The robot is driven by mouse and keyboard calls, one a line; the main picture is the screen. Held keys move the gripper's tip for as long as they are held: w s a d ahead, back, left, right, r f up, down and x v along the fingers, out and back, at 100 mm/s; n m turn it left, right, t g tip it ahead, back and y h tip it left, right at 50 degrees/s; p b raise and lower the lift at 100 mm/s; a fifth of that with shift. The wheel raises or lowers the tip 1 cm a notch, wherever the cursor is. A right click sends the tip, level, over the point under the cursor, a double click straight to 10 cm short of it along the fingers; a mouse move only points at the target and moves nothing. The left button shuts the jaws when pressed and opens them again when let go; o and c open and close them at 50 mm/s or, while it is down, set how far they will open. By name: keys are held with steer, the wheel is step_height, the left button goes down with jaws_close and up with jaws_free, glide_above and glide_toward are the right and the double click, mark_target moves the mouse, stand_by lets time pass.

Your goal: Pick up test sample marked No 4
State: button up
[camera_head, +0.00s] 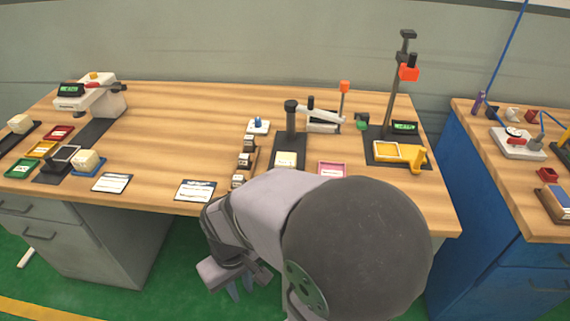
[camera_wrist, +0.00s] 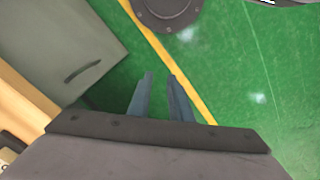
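Several smaller pale blocks with dark markings (camera_head: 246,159) sit in a brown rack. I cannot read a number 4 on any of them. My gripper (camera_head: 240,290) hangs low in front of the table's front edge, apart from all samples. In the wrist view its two fingers (camera_wrist: 160,78) stand apart with only green floor between them, so it is open and empty.
The wooden table (camera_head: 190,115) holds a left device (camera_head: 95,95), coloured trays (camera_head: 42,149), label cards (camera_head: 196,190), a middle stand (camera_head: 291,118) and a tall post (camera_head: 394,95). A blue cabinet (camera_head: 490,215) stands right. The table's left centre is clear.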

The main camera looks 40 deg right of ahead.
steer(key=o, duration=1.1)
steer(key=shift+o, duration=0.2)
